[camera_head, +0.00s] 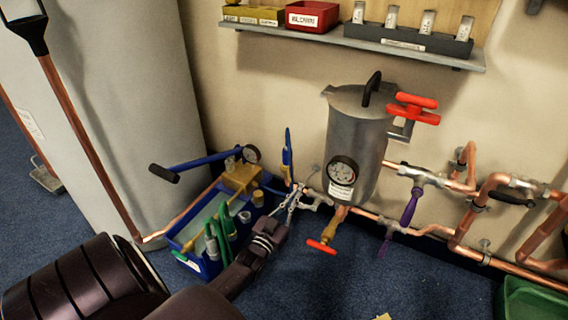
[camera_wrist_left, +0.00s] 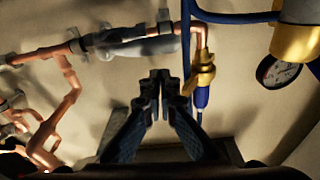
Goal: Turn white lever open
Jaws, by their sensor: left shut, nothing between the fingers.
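The white lever (camera_wrist_left: 150,46) looks pale grey in the left wrist view and lies along a copper pipe with a valve, near the top of the picture. In the head view the pale valve piece (camera_head: 316,199) shows just right of my left gripper (camera_head: 293,197), partly hidden. My left gripper shows in the left wrist view (camera_wrist_left: 158,80) with its fingertips together and nothing between them. The tips appear just below the lever in that view; I cannot tell whether they touch it. My right gripper is not in view.
A steel tank (camera_head: 357,135) with a gauge and a red handle (camera_head: 413,108) stands to the right. Purple levers (camera_head: 411,206) hang from copper pipes further right. A blue pump box (camera_head: 190,262) with tools stands left of my gripper. A shelf (camera_head: 400,47) is above.

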